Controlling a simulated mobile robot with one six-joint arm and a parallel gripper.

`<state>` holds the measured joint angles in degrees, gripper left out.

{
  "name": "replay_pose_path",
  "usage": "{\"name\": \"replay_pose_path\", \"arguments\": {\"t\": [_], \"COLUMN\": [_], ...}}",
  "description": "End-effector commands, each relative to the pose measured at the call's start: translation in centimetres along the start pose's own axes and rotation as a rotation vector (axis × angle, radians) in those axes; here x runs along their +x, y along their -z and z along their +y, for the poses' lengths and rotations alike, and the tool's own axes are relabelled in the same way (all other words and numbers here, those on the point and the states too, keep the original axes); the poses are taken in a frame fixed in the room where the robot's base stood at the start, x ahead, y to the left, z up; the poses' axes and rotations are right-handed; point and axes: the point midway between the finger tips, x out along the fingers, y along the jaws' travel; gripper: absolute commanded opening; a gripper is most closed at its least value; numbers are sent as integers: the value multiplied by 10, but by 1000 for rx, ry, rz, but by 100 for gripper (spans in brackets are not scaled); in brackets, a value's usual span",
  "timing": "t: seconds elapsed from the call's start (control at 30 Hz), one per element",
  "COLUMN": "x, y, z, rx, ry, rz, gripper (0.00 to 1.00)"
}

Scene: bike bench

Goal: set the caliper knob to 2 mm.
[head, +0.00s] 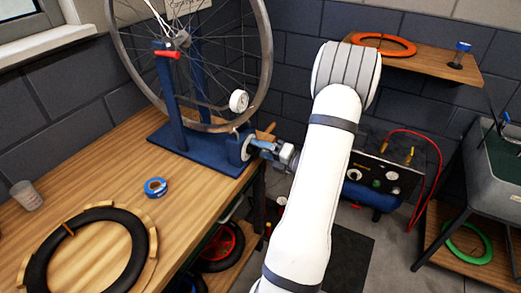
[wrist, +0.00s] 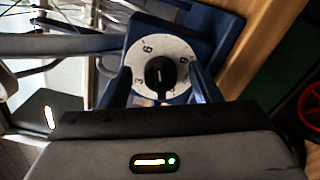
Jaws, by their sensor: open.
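The caliper knob is a black pointer grip (wrist: 160,78) with a white line, on a round white dial (wrist: 172,46) with dark figures; a 3 and a 6 are legible on the left side. The line runs along the grip, but I cannot tell which value it marks. The dial (head: 246,147) also shows edge-on in the head view, on the right end of the blue wheel stand (head: 195,160). My gripper (head: 264,147) is open at the dial. In the wrist view its fingers stand on either side of the black grip; I cannot tell whether they touch it.
A spoked wheel (head: 265,75) stands in the blue stand, with a round white gauge (head: 239,101) at its rim. Blue tape (head: 155,187), a black tyre (head: 137,240) and a cup (head: 26,196) are on the wooden bench (head: 110,150). A red hose (head: 438,165) hangs right of my arm.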

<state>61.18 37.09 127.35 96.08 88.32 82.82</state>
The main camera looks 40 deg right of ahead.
Motion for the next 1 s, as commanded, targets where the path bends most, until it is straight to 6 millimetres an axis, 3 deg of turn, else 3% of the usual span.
{"name": "replay_pose_path", "arguments": {"t": [0.1,0.63,1.0], "x": [0,-1,-2], "y": [0,0,-1], "z": [0,0,0], "rx": [0,-1,-9], "ry": [0,0,0], "rz": [0,0,-2], "gripper": [55,12,12]}}
